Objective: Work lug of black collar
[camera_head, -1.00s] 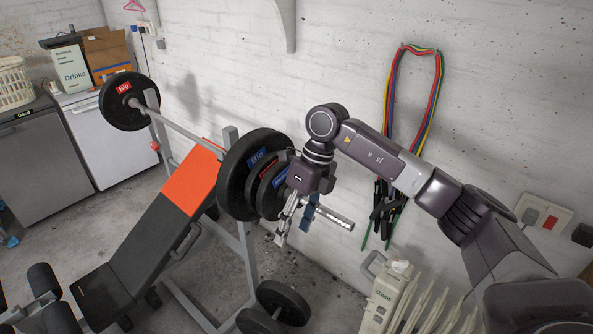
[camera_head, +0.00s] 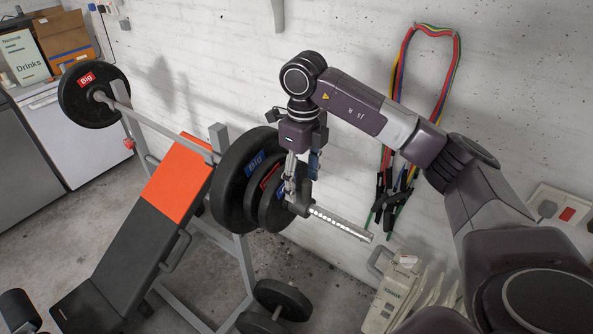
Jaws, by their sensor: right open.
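The black collar (camera_head: 299,208) sits around the bright sleeve of the barbell (camera_head: 338,222), beside the outermost weight plate. It is small and partly covered by my fingers, and I cannot make out its lug clearly. My right gripper (camera_head: 302,185) points down just above the collar, its two fingers apart, one silvery and one blue. Whether a fingertip touches the collar I cannot tell. My left gripper is not in view.
Several black plates (camera_head: 232,185) load the bar close left of my gripper. The bench (camera_head: 175,180) and rack stand left. Coloured bands (camera_head: 398,80) hang on the brick wall behind my arm. Dumbbells (camera_head: 283,298) and a pale heater (camera_head: 392,293) stand below.

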